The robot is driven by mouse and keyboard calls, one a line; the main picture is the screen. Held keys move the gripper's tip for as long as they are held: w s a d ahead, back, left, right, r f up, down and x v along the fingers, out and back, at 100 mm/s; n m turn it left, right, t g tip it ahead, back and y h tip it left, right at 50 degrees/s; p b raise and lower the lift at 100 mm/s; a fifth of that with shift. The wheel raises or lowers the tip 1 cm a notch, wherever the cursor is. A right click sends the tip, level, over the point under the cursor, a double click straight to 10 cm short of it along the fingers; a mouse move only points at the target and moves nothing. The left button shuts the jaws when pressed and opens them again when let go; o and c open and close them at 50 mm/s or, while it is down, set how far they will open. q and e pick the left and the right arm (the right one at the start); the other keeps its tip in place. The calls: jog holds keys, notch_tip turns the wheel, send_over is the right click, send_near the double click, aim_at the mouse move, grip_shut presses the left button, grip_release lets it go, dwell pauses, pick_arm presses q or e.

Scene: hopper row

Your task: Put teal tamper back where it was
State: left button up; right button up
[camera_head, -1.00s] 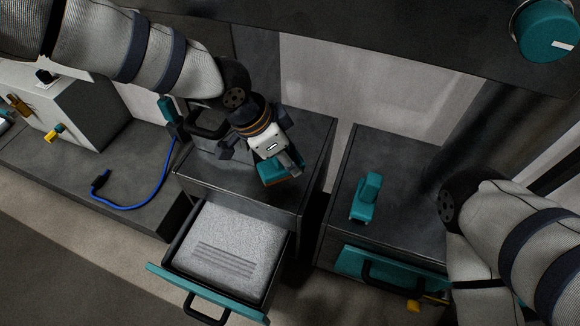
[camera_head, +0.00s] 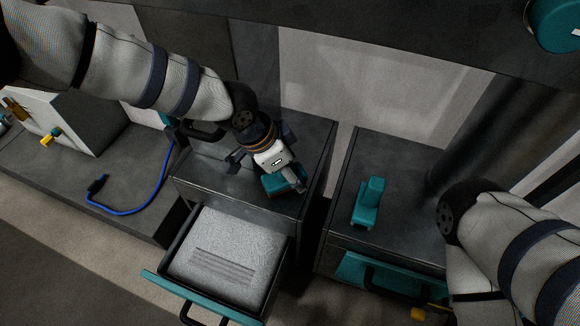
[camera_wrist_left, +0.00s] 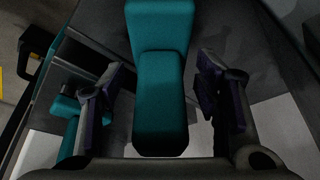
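My left gripper (camera_head: 277,178) is over the front right of the left cabinet top, at a teal tamper (camera_head: 283,187) that it partly hides. In the left wrist view the teal tamper (camera_wrist_left: 160,90) lies between the two fingers, with a narrow gap on each side, so the gripper looks open around it. Whether its base touches the cabinet is hidden. A second teal piece (camera_head: 368,203) of similar shape stands on the right cabinet top. A smaller teal part (camera_wrist_left: 66,125) shows behind the left finger. My right arm reaches in at the right; its gripper is out of frame.
The left cabinet's drawer (camera_head: 215,300) is open, with a speckled grey insert (camera_head: 222,245) inside. The right cabinet's drawer (camera_head: 350,268) has a teal front and black handle. A blue cable (camera_head: 145,205) lies on the left bench. A gap separates the cabinets.

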aim_at(277, 178)
pick_arm(q)
jog(key=p+v, duration=0.2)
jog(key=v, duration=0.5)
jog(key=shift+w+r, duration=0.1)
jog(key=shift+a+r+p, duration=0.1)
jog(key=shift+r+p, duration=0.2)
